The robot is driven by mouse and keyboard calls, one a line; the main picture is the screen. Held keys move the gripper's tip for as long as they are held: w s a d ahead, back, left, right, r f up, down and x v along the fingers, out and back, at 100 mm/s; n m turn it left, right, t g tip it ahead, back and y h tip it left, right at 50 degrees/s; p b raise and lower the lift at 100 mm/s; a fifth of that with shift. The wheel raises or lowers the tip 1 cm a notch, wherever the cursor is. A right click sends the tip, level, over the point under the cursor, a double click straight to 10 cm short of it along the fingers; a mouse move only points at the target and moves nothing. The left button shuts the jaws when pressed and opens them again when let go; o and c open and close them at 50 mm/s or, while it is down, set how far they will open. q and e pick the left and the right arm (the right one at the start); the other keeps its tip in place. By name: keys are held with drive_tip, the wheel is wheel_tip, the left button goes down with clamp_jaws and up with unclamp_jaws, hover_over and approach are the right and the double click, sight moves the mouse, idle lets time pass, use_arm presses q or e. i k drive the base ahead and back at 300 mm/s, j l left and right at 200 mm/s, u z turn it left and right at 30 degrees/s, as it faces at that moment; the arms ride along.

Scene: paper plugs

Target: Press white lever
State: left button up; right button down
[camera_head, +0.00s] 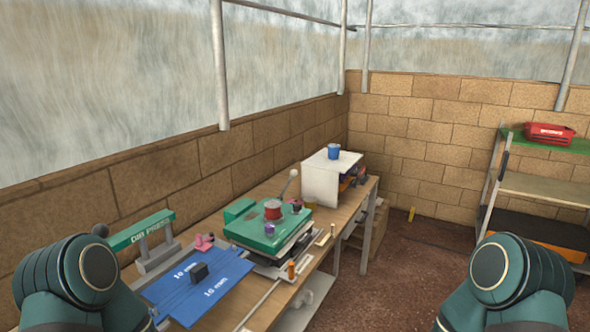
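A pale lever (288,183) with a round knob stands tilted on top of a green-topped machine (258,236) on the workbench. It is small in the view, and I cannot tell for certain that it is the white lever. A red round part (273,209) sits near its base. Only upper parts of my two arms show at the bottom left and bottom right corners. Neither gripper is in view.
The wooden workbench (346,211) runs along the left wall. A blue mat (183,305) with a dark block, a green press (139,230), a white box (321,184) and a blue mug (334,151) are on it. Shelves (540,188) stand right. The floor between is mostly clear.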

sight(294, 172)
drive_tip(key=i+l, duration=2.2)
drive_tip(key=l, duration=0.2)
drive_tip(key=u, duration=1.8)
